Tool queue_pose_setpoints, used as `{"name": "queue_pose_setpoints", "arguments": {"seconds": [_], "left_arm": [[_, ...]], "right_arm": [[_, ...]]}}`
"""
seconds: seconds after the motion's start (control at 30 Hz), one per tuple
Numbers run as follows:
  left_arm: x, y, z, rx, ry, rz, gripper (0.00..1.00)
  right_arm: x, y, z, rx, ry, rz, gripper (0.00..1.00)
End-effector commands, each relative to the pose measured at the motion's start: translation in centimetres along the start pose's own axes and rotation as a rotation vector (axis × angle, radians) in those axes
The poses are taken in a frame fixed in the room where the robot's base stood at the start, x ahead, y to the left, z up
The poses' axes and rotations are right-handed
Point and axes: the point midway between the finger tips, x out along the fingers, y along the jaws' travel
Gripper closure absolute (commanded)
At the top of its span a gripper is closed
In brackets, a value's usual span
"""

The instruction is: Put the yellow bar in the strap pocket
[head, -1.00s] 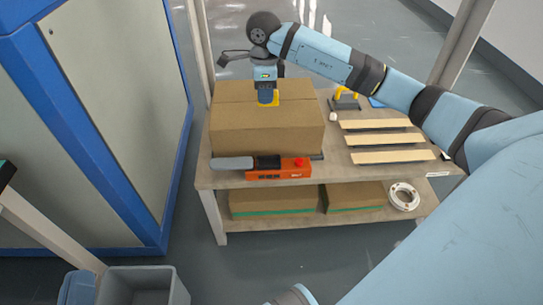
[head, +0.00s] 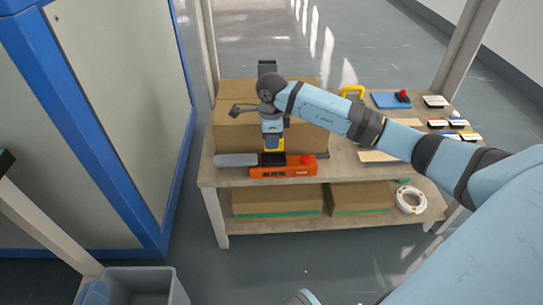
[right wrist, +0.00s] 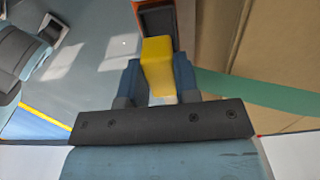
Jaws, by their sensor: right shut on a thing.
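My right gripper (head: 273,143) is shut on the yellow bar (right wrist: 157,62). In the head view the bar (head: 274,146) shows just below the fingers, above the orange strap tool (head: 282,171) at the table's front edge. The tool has a dark section, a grey end on the left and a red knob. In the right wrist view the bar sits between both fingers, its far end overlapping a dark, orange-rimmed pocket (right wrist: 157,22). I cannot tell whether the bar touches or enters the pocket. My left gripper is not in view.
A large cardboard box (head: 228,133) stands right behind the strap tool. Wooden slats, a blue item (head: 391,100) and small labelled parts lie to the right. Boxes and a white ring (head: 409,200) are on the lower shelf. A blue-framed cabinet (head: 160,225) stands left.

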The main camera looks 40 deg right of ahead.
Motion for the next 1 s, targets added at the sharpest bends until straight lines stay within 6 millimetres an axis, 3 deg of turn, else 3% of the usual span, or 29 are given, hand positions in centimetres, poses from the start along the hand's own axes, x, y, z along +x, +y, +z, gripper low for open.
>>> {"name": "queue_pose_setpoints", "arguments": {"seconds": [0.2,0.43,0.83,0.87,0.97,1.0], "left_arm": [[0.1,-0.1,0.8,0.004,-0.02,0.003,1.0],[0.4,-0.7,1.1,0.058,-0.004,0.005,1.0],[0.5,-0.8,0.8,0.077,0.008,0.004,1.0],[0.5,-0.8,0.7,0.079,0.009,0.004,1.0],[0.5,-0.8,0.7,0.079,0.01,0.004,1.0],[0.5,-0.8,0.7,0.079,0.01,0.004,1.0]], "right_arm": [[1.6,0.0,0.0,0.0,-0.002,0.001,0.94],[5.0,0.0,0.0,0.001,-0.001,0.001,0.94],[5.5,-0.1,0.0,0.0,-0.001,-0.001,0.94],[5.5,-0.1,0.0,0.0,-0.001,-0.001,0.69],[5.4,-0.1,0.0,0.0,-0.001,-0.001,0.46],[5.4,-0.1,0.0,0.0,-0.001,-0.001,0.45]]}}
